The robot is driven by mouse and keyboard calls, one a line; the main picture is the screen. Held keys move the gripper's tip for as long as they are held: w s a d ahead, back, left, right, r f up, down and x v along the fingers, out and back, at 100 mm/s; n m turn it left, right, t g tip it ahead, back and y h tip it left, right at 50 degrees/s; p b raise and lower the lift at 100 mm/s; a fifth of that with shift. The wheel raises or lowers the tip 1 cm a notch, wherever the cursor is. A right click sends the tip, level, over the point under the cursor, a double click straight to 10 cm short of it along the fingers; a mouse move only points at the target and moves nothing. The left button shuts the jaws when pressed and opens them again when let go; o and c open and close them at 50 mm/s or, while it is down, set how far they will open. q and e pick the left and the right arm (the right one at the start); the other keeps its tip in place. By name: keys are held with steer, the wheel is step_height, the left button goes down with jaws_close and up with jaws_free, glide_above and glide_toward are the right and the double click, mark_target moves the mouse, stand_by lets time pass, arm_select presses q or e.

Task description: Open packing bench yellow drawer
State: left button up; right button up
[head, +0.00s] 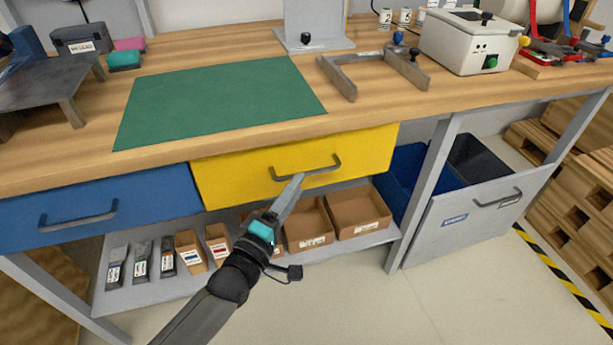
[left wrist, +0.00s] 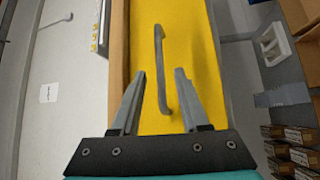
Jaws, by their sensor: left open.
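The yellow drawer (head: 235,178) is in the bench front under the wooden top, and it looks closed. Its grey bar handle (head: 318,170) sits near the middle of its front. My left gripper (head: 296,182) is in front of the drawer, with its fingertips near the left end of the handle. In the left wrist view the yellow drawer front (left wrist: 195,50) fills the middle, and the handle (left wrist: 160,60) runs between the two open fingers of my left gripper (left wrist: 160,78). I cannot tell whether the fingers touch it. My right gripper is not in view.
A blue drawer (head: 150,198) is to the left. A green mat (head: 215,100) lies on the wooden top (head: 400,105). Cardboard bins (head: 355,208) stand on the lower shelf. A grey-fronted bin unit (head: 470,225) is at the right. The floor in front is clear.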

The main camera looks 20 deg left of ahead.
mark_target(306, 173)
arm_select(q)
steer(key=shift+b+x, duration=0.65)
steer(key=shift+x, duration=2.15)
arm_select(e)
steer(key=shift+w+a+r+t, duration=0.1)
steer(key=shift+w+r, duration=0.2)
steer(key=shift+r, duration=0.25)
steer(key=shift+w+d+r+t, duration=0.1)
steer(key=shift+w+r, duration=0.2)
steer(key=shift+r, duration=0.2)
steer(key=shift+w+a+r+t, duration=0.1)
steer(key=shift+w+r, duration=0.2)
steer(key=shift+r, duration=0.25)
arm_select(q)
jaws_close()
